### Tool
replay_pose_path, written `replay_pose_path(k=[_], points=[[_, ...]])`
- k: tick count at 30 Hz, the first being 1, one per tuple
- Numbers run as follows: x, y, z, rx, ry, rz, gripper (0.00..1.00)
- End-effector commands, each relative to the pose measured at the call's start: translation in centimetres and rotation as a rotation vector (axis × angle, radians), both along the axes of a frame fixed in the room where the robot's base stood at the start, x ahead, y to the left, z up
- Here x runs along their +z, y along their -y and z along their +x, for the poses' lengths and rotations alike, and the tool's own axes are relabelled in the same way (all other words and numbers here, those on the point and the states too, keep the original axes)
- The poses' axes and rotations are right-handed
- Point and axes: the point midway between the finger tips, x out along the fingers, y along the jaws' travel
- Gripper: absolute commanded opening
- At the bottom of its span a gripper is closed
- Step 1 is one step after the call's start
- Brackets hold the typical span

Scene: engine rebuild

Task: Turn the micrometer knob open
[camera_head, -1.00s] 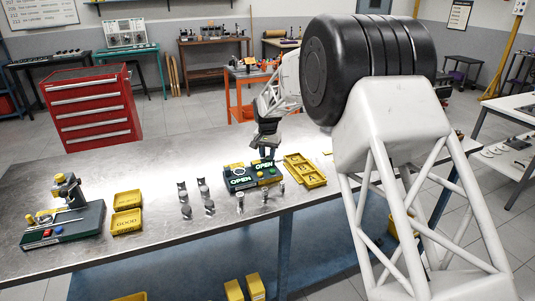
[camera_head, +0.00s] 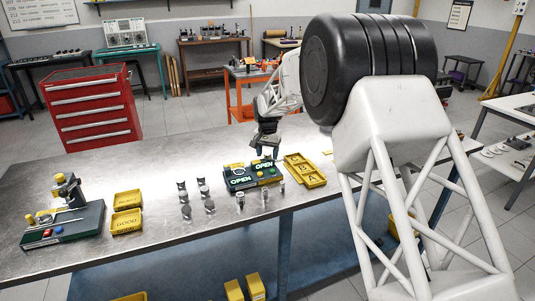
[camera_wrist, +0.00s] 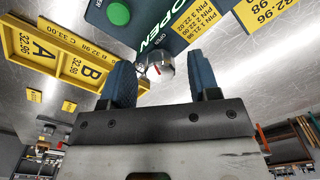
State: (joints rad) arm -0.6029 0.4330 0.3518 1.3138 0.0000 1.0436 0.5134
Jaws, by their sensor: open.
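A dark green fixture (camera_head: 240,181) with lit OPEN lettering stands on the metal bench in the head view. My gripper (camera_head: 265,153) points down at its back right part. In the wrist view, the fixture (camera_wrist: 130,38) is at the top, with a green button (camera_wrist: 118,13). A shiny silver knob (camera_wrist: 154,70) with a red mark shows between my two blue-grey fingers (camera_wrist: 155,85). The fingers are spread on either side of it with gaps visible. I cannot tell whether they are level with the knob. The fixture's far side is partly hidden by my gripper.
Yellow trays (camera_head: 305,170) marked A and B lie right of the fixture, close to my gripper. Several small metal parts (camera_head: 240,202) stand in front and to the left. Another dark fixture (camera_head: 62,225) and two yellow bins (camera_head: 127,222) are farther left. Bare bench lies behind.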

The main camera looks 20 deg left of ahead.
Motion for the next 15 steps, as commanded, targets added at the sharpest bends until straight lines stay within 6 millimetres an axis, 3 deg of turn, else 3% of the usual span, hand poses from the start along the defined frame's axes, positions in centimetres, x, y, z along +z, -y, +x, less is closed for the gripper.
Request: replay_pose_path(k=[15], points=[[5.6, 0.0, 0.0, 0.000, 0.002, 0.001, 0.56]])
